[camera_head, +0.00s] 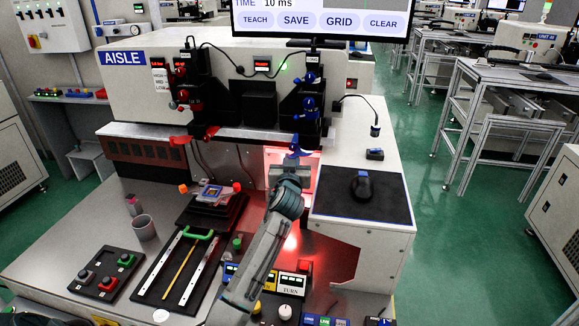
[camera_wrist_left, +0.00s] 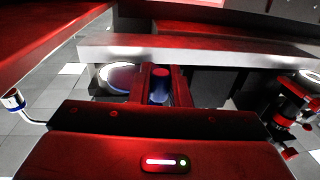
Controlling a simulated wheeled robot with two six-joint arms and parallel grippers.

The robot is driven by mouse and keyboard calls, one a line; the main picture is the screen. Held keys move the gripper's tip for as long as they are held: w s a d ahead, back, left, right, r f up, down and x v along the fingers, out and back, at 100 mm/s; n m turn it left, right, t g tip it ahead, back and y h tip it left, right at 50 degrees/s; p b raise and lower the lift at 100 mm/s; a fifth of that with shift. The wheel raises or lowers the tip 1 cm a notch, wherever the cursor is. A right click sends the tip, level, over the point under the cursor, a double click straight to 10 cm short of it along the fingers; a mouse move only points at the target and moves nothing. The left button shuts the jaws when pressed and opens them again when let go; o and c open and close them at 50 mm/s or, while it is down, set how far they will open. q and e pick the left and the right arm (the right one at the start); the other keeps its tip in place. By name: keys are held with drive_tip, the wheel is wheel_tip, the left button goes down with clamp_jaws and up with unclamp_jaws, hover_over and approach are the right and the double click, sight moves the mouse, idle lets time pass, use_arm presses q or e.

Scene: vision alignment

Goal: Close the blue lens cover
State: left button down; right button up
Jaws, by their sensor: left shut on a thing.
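The blue lens cover (camera_head: 297,150) is at the lower end of the dark, blue-knobbed camera unit (camera_head: 308,103), on the right of the AISLE machine. My left gripper (camera_head: 292,168) comes up from below and meets it. In the left wrist view, the fingers of my left gripper (camera_wrist_left: 160,88) are closed around a small blue upright piece (camera_wrist_left: 160,84), lit red. A pale round disc with a bluish rim (camera_wrist_left: 118,77) is just left of the fingers. My gripper hides part of the cover in the head view. My right gripper is in neither view.
A matching unit with red knobs (camera_head: 190,95) and a red cover (camera_head: 180,140) is to the left. A black pad with a mouse (camera_head: 362,186) lies on the white cabinet at right. A cup (camera_head: 145,228) and button boxes (camera_head: 105,272) stand on the bench.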

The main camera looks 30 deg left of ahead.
use_arm(q)
drive_tip(key=shift+r, duration=0.15)
drive_tip(key=c, duration=1.4)
unclamp_jaws()
drive_tip(key=shift+s, duration=0.15)
drive_tip(key=b+v, duration=0.2)
drive_tip(key=v, duration=0.8)
drive_tip(key=shift+s+d, duration=0.2)
drive_tip(key=shift+s, duration=0.05)
drive_tip(key=shift+c, duration=0.5)
